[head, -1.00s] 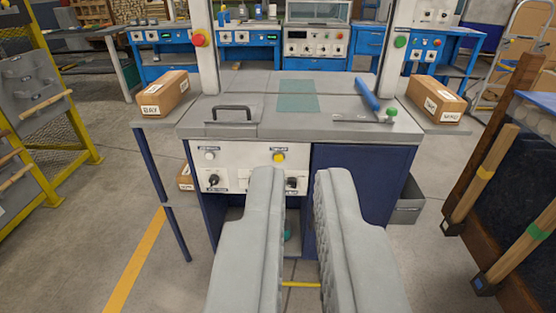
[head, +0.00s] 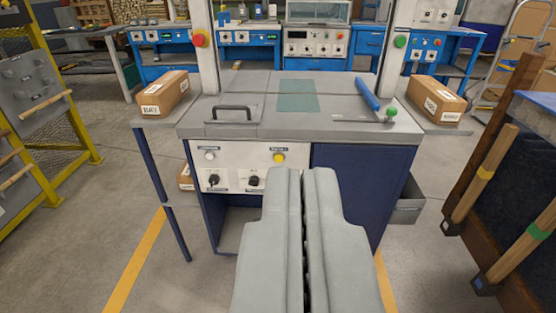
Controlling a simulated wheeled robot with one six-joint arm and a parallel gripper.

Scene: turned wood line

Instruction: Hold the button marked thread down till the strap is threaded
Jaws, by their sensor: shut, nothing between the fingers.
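The strapping machine (head: 365,160) stands ahead with a grey top and a white control panel (head: 235,183) on its front left. My gripper (head: 303,170) is shut and empty. Its tips appear in front of the panel's right edge, just right of and below the yellow button, apart from it. No strap is clearly visible.
Cardboard boxes sit on side shelves at left (head: 163,93) and right (head: 436,98). A black handle (head: 232,113) and a blue lever (head: 367,94) are on the machine top. A red knob (head: 199,39) and green knob (head: 400,41) are on the posts. Wooden-handled tools stand right.

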